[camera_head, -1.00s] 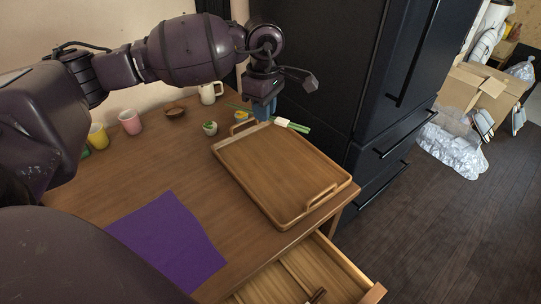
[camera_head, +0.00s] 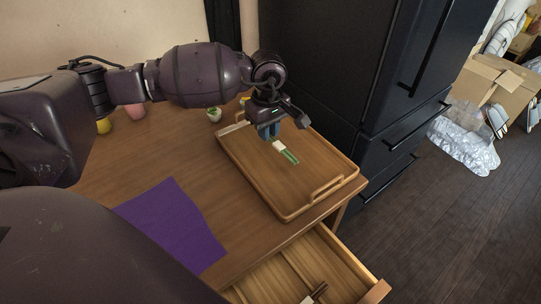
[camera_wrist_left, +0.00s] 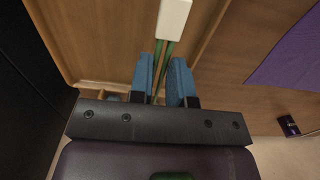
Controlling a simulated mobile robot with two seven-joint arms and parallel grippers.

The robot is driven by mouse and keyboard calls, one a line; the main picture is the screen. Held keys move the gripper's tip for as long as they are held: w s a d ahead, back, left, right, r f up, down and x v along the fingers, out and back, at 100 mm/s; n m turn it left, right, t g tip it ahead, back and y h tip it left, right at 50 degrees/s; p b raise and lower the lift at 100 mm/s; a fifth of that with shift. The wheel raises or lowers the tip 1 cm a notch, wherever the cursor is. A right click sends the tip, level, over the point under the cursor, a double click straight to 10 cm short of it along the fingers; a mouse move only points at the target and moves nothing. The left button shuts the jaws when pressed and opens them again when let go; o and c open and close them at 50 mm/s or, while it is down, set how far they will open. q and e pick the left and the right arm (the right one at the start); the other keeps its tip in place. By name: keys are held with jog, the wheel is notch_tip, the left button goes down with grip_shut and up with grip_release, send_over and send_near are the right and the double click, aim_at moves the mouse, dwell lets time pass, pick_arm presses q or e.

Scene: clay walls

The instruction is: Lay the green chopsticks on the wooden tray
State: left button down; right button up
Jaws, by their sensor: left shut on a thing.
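The green chopsticks (camera_head: 291,157), bundled with a white band, are in my left gripper (camera_head: 268,133). In the left wrist view, its blue fingers (camera_wrist_left: 166,80) are shut on the green chopsticks (camera_wrist_left: 166,50), with the white band (camera_wrist_left: 173,18) beyond the fingertips. The wooden tray (camera_head: 258,183) lies on the table with raised rims and a handle at its near end. My left gripper and the chopsticks are over the far part of the tray. Whether the chopsticks touch its floor I cannot tell. My right gripper is not in view.
A purple cloth (camera_head: 170,222) lies on the table left of the tray. An open drawer (camera_head: 315,272) juts out below the near edge. A dark fridge (camera_head: 335,65) stands close on the right. A small plant pot (camera_head: 214,115) and a pink cup (camera_head: 135,110) stand at the back.

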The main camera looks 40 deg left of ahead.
aim_at(268, 163)
pick_arm(q)
notch_tip(268, 163, down, 4)
notch_tip(268, 163, down, 5)
jog(key=shift+f+b, duration=0.2)
jog(key=shift+b, duration=0.55)
jog(key=shift+f, duration=0.2)
jog(key=shift+r, duration=0.15)
jog(key=c, duration=1.1)
grip_release()
